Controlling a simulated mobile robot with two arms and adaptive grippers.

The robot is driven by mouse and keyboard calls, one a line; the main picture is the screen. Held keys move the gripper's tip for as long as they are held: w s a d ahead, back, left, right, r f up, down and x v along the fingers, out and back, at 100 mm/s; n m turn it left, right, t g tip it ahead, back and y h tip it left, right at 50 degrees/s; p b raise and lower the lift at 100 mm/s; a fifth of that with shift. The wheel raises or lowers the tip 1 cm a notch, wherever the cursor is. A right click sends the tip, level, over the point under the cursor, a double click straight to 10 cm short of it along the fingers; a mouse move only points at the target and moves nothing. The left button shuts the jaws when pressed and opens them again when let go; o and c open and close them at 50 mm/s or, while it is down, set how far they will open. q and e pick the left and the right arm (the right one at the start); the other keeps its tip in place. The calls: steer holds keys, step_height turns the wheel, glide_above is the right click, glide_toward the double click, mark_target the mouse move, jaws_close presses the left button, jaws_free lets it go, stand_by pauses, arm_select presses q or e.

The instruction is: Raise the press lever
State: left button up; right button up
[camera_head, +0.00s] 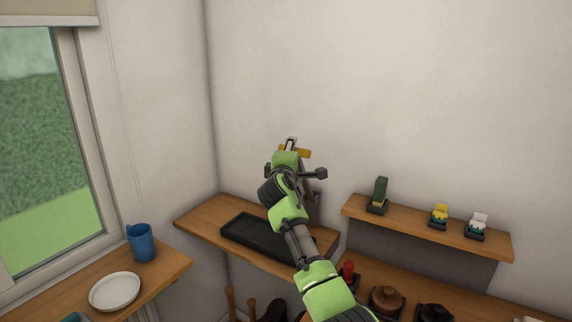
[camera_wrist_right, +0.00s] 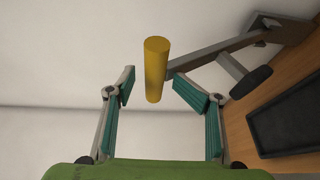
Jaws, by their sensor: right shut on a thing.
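The press lever shows in the right wrist view as a grey metal bar with a yellow cylindrical handle (camera_wrist_right: 156,70) at its end. In the head view the yellow handle (camera_head: 304,153) sticks out beside my right gripper (camera_head: 290,145), high above the left wooden shelf. My right gripper (camera_wrist_right: 155,88) is shut on the lever at its handle, with one finger on each side. The grey press arm (camera_wrist_right: 215,48) runs from the handle to the upper right. My own arm hides much of the press in the head view. My left gripper is out of view.
A black tray (camera_head: 246,237) lies on the wooden shelf below the lever. A blue mug (camera_head: 141,243) and a white plate (camera_head: 115,291) stand on the windowsill bench. The wall above is clear.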

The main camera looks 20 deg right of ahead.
steer(key=v, duration=1.1)
steer(key=shift+f, duration=0.15)
